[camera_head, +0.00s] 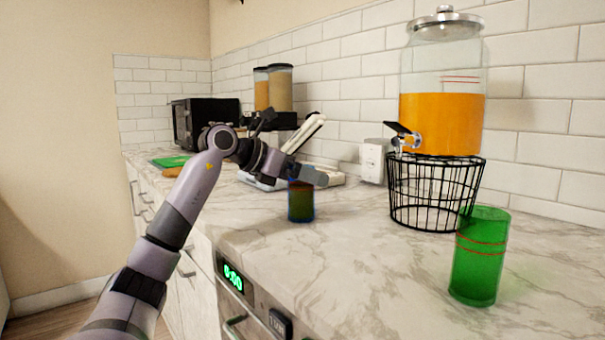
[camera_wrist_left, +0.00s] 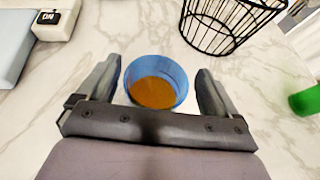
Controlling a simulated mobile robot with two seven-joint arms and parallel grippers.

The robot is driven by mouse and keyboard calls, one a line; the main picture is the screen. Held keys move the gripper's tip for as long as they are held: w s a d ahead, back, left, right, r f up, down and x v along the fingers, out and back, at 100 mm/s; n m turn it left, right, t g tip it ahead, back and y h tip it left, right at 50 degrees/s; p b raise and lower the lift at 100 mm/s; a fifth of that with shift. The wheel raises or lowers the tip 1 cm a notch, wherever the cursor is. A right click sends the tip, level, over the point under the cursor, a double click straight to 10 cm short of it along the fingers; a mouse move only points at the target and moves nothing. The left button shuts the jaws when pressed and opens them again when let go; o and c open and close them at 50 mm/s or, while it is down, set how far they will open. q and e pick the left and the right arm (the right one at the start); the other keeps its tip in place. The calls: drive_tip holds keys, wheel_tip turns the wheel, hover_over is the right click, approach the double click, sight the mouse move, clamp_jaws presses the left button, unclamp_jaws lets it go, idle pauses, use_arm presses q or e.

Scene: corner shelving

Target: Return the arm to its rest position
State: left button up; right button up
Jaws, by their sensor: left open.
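My left arm reaches in from the left over the counter. My left gripper (camera_head: 308,172) is open at a blue see-through cup (camera_head: 301,204), which stands upright on the marble counter (camera_head: 260,240). In the left wrist view, the fingers of the gripper (camera_wrist_left: 158,70) lie on either side of the cup (camera_wrist_left: 172,72), with a visible gap on each side. Orange liquid (camera_wrist_left: 153,92) shows inside the cup. In the head view a finger covers part of the cup's rim. My right gripper is not in view.
A glass drink dispenser (camera_head: 443,75) with orange liquid stands on a black wire stand (camera_head: 432,195) to the right. A green cup (camera_head: 480,258) stands near the front right. Behind my gripper are a white appliance (camera_head: 262,182), food dispensers (camera_head: 280,88) and a black microwave (camera_head: 190,122).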

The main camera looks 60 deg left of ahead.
use_arm(q)
drive_tip(key=v, duration=0.7)
drive_tip(key=shift+s+a+r, duration=0.2)
drive_tip(key=shift+s+r, duration=0.15)
